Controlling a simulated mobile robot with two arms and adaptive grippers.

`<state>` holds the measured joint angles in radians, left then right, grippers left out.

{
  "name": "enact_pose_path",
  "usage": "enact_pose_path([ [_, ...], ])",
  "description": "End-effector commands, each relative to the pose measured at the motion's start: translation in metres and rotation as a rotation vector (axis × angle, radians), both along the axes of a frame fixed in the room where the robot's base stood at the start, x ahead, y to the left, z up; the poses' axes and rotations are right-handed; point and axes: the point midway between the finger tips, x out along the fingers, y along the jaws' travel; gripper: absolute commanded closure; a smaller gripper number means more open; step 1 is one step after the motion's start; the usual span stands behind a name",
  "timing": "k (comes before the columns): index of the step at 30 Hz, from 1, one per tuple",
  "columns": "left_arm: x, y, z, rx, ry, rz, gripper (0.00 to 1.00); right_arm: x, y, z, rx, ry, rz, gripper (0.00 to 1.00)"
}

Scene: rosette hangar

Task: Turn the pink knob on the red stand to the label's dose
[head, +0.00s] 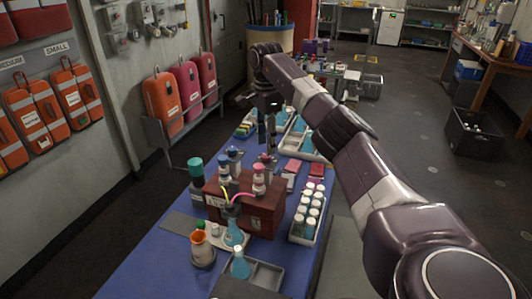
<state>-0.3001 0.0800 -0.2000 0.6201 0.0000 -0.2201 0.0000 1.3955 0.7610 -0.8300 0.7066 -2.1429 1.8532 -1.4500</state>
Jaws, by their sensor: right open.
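A dark red box-like stand (263,219) with a small white label (215,202) on its left front sits on the blue table. The writing on the label is too small to read. My right gripper (267,136) hangs fingers down beyond and above the stand, open, apart from both tops. My left gripper is out of view.
The blue table (153,264) is crowded. A white tray of capped bottles (302,236) stands right of the stand. A flask with blue liquid (234,232), an orange-topped jar (202,250) and a teal-capped bottle (196,176) stand in front and left.

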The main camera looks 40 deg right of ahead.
Motion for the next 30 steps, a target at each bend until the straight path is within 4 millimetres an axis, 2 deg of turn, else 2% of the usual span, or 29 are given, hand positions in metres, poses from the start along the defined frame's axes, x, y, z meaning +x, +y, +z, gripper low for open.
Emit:
enact_pose_path([
  [3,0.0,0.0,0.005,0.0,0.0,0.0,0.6,-0.001,0.0,-0.019,0.001,0.003,0.0,0.6],
  [7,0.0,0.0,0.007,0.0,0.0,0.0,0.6,0.0,0.0,-0.033,0.002,0.002,-0.001,0.6],
  [18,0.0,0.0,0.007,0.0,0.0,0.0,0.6,0.0,0.0,-0.04,0.0,-0.001,0.0,0.6],
  [27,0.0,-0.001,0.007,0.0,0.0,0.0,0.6,0.0,0.0,-0.04,0.0,-0.001,0.0,0.93],
  [30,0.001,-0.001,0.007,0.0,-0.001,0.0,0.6,0.0,0.0,-0.04,-0.001,-0.002,0.0,1.0],
])
